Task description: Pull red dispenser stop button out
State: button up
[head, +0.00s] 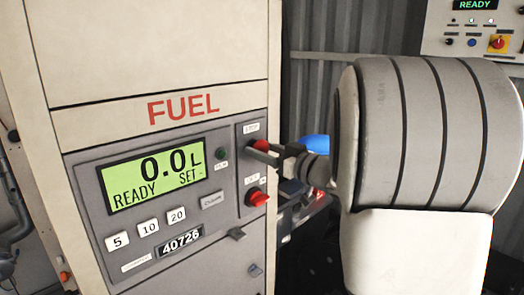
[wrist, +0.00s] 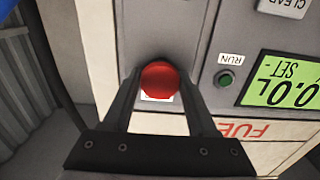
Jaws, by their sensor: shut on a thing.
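The red stop button (head: 261,145) is a round mushroom knob on the right strip of the fuel dispenser's grey panel, under a small label. In the wrist view the red button (wrist: 159,80) sits between the two fingers, with a white label partly visible behind it. My gripper (head: 263,152) reaches in from the right and is shut on the button, one finger on each side. In the head view the fingers cover part of the button. How far the button stands out from the panel cannot be told.
A red rotary knob (head: 258,197) is just below the button. A green run button (head: 221,153) is to its left, beside the display (head: 154,176) reading 0.0 L, READY. A control box (head: 472,32) with another red knob (head: 498,42) hangs on the back wall.

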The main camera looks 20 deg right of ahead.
jog(key=o, duration=1.3)
jog(key=shift+s+d, duration=0.1)
jog(key=shift+v, duration=3.45)
jog(key=shift+r, duration=0.1)
jog(key=s+a+f+m+g+h, duration=0.1)
jog(key=s+a+f+g+h, duration=0.1)
jog(key=s+a, duration=0.3)
jog(key=s+a+f+m+g+h, duration=0.1)
jog(key=s+a+f+g, duration=0.3)
jog(key=s, duration=0.5)
jog(key=s+a+f+m+g+h, duration=0.2)
jog(key=s+a+f+g+h, duration=0.1)
jog(key=s+a+f+g, duration=0.1)
jog(key=shift+s+a+g, duration=0.35)
jog(key=shift+s+a, duration=0.25)
jog(key=shift+s, duration=0.35)
jog(key=shift+s+a+g, duration=0.35)
jog(key=shift+s+a, duration=0.3)
jog(key=shift+s, duration=0.3)
